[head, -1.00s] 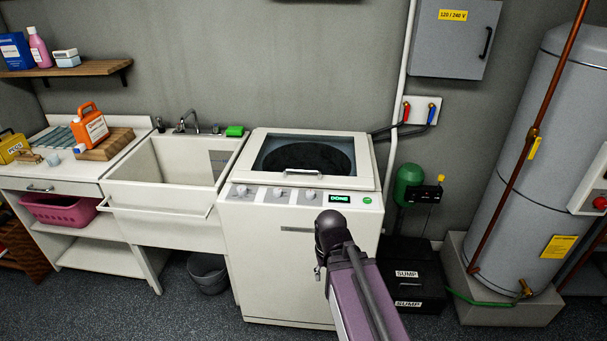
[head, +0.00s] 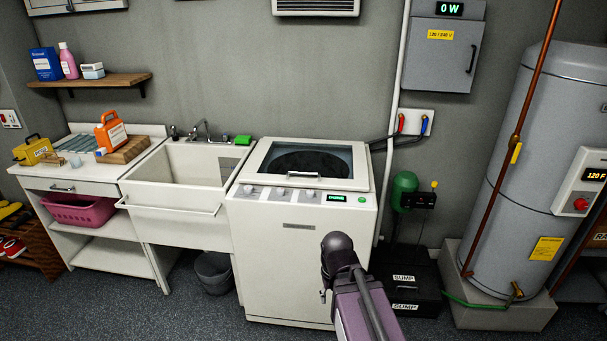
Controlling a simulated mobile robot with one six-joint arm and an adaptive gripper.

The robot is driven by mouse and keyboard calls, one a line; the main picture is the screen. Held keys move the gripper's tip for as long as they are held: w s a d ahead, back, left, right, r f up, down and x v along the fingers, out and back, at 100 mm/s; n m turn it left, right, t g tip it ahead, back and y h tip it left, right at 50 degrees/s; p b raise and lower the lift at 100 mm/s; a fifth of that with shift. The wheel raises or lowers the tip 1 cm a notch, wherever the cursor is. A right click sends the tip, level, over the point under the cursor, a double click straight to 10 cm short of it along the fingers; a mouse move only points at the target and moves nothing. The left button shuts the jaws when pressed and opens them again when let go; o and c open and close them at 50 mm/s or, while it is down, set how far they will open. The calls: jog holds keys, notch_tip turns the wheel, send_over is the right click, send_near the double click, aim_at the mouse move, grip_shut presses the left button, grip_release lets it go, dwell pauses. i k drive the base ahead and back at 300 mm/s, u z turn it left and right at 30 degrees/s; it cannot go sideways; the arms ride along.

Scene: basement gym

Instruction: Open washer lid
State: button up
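The white top-loading washer (head: 285,260) stands in the middle of the head view. Its lid (head: 258,158) is closed, with a dark glass window and a light bar handle (head: 303,175) near the front edge. The control panel has several knobs, a green-lit display (head: 347,198) and a green button. My arm, dark with a purple link, rises from the bottom, in front of the washer's lower right side. My gripper's fingers cannot be made out, so I cannot tell whether it is open or shut.
A utility sink (head: 175,195) adjoins the washer's left side, with a grey bucket (head: 213,272) below. Black sump boxes (head: 408,283) and a green pump (head: 404,190) stand to the right, before a large water heater (head: 545,170). Dark speckled floor lies open in front.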

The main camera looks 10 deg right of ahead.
aim_at(359, 182)
jog(key=z, duration=0.25)
jog(key=i, duration=1.1)
jog(key=u, duration=0.3)
